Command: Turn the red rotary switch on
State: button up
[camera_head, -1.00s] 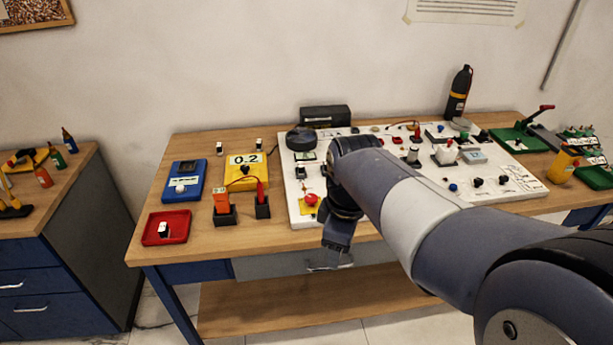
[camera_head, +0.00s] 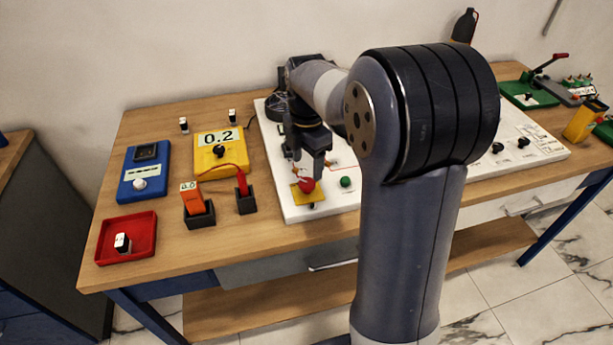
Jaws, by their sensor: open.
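A round red knob (camera_head: 306,185) sits on a yellow plate (camera_head: 296,196) at the front left of the white panel (camera_head: 330,207). It looks like the red rotary switch, but its markings are too small to read. My gripper (camera_head: 308,170) points down just above and behind the knob, with its fingers open. I cannot tell whether the fingertips touch the knob. My arm hides much of the panel's middle and right.
A green button (camera_head: 346,181) is right of the knob. Left of the panel are a yellow meter (camera_head: 217,162), an orange tester (camera_head: 193,197) in a black holder, a red probe (camera_head: 242,184), a blue box (camera_head: 145,172) and a red tray (camera_head: 104,243). Bare wood lies in front.

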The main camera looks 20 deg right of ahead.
aim_at(307, 182)
notch_tip(307, 182, down, 6)
jog(key=shift+r, duration=0.1)
jog(key=shift+c, duration=0.3)
jog(key=c, duration=0.9)
